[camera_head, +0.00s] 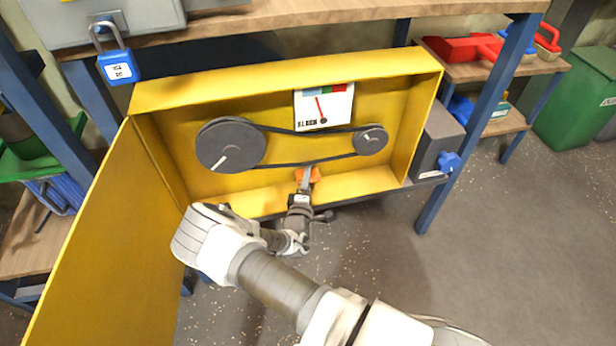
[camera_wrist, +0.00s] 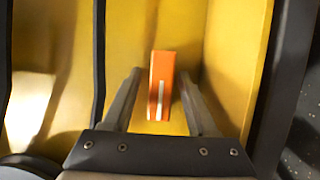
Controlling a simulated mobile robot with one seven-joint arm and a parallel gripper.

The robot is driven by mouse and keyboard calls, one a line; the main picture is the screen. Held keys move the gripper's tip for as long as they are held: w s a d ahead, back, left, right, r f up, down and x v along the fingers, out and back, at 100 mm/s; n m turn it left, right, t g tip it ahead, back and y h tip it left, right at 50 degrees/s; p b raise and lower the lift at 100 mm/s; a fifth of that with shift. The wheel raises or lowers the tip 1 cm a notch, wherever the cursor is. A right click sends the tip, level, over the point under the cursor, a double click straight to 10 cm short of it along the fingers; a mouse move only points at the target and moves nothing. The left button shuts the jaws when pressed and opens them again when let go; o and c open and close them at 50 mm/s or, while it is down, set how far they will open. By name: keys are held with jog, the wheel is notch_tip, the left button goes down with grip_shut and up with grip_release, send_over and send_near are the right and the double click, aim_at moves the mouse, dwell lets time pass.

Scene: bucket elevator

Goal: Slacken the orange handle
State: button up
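The orange handle (camera_head: 315,174) sits at the lower middle of the yellow box, below the belt. My gripper (camera_head: 305,174) reaches in from the front and partly hides it. In the wrist view the handle (camera_wrist: 162,72) is an upright orange block with a white line, between the two fingers of my gripper (camera_wrist: 160,80). The fingers are open, with a gap on each side of it. A dial (camera_head: 324,107) with a red needle is on the back panel. The belt (camera_head: 300,163) runs between a large pulley (camera_head: 231,146) and a small pulley (camera_head: 370,140).
The yellow box door (camera_head: 105,235) stands open at left. The box's lower lip (camera_head: 350,187) lies close to my gripper. A grey box with a blue knob (camera_head: 449,162) is at right. A blue padlock (camera_head: 118,67) hangs at upper left. The floor at right is clear.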

grip_shut()
jog(key=shift+m, duration=0.3)
jog(key=m+g+p, duration=0.1)
jog(key=m+p, duration=0.1)
jog(key=m, duration=0.1)
jog(key=shift+r+m+g, duration=0.1)
jog(key=shift+m+g, duration=0.3)
jog(key=m+g+y+p, duration=0.1)
jog(key=m+p, duration=0.1)
jog(key=m, duration=0.1)
jog(key=shift+y, duration=0.4)
jog(key=m+g+y+p, duration=0.1)
jog(key=m+y, duration=0.1)
jog(key=m, duration=0.2)
jog(key=shift+g, duration=0.4)
jog(key=shift+m+g+y, duration=0.3)
jog(key=shift+m+y, duration=0.5)
jog(key=shift+m, duration=0.2)
jog(key=shift+f, duration=0.2)
